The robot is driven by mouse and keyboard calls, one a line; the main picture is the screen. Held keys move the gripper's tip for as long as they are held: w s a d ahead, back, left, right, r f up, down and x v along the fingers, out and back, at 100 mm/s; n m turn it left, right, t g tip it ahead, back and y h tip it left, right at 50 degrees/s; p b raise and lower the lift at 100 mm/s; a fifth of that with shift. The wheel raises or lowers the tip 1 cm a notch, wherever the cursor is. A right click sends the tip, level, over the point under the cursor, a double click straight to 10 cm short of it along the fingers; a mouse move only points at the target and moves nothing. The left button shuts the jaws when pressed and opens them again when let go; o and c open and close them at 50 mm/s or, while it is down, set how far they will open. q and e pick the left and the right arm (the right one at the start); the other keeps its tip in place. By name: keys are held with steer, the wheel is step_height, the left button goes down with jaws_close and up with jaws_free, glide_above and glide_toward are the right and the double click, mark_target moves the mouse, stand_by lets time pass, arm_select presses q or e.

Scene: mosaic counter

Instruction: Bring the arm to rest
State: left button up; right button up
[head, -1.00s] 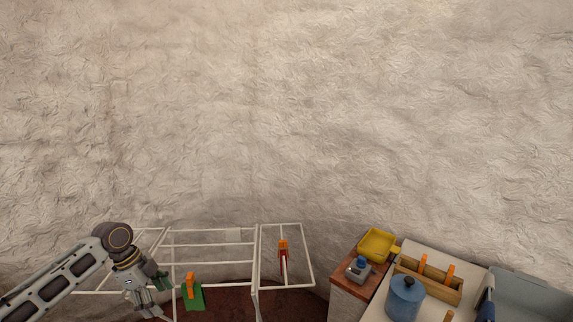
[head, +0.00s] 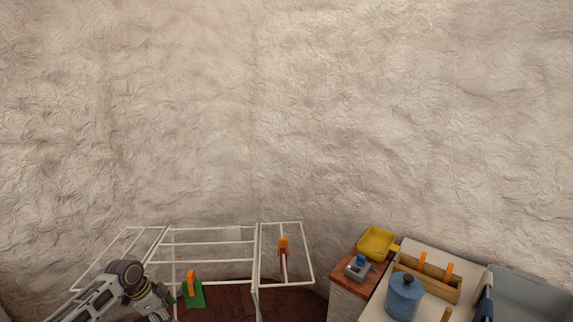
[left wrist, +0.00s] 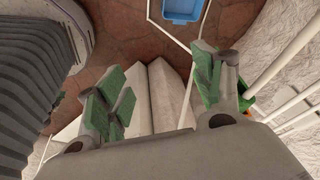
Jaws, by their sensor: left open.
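My left arm comes in at the lower left of the head view, and its gripper (head: 164,301) is low beside the white drying rack (head: 208,262). In the left wrist view the gripper (left wrist: 158,70) has its green-padded fingers spread wide, with nothing between the pads. A green cloth (head: 194,297) hangs on the rack under an orange peg (head: 191,277), just right of the gripper and apart from it as far as I can tell. My right gripper is not in view.
At right, a counter holds a yellow tray (head: 377,244), a blue lidded pot (head: 404,297) and a wooden box (head: 432,287) with orange pegs. A blue bin (left wrist: 183,9) stands on the floor.

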arm_select(q)
steer(key=s+a+f+n+y, duration=0.1)
steer(key=s+f+n, duration=0.1)
steer(key=f, duration=0.8)
steer(key=s+a+f+n, duration=0.1)
steer(key=s+f+n, duration=0.15)
steer(key=f, duration=0.65)
steer(key=s+f+n+y, duration=0.1)
steer(key=s+f+n, duration=0.1)
steer(key=s+f, duration=0.5)
steer(key=s+f+n+y, duration=0.1)
steer(key=s+f, duration=0.3)
steer(key=f, duration=0.5)
steer(key=s+d+f+n, duration=0.1)
steer(key=s+d+f, duration=0.3)
steer(key=s, duration=0.8)
steer(key=s+d+f, duration=0.5)
steer(key=s+f, duration=0.2)
steer(key=s, duration=0.5)
steer(key=s+d+f+n+g, duration=0.1)
steer(key=s+d+f, duration=0.4)
steer(key=s, duration=0.7)
steer(key=shift+f+n, duration=0.3)
steer(key=shift+n, duration=0.05)
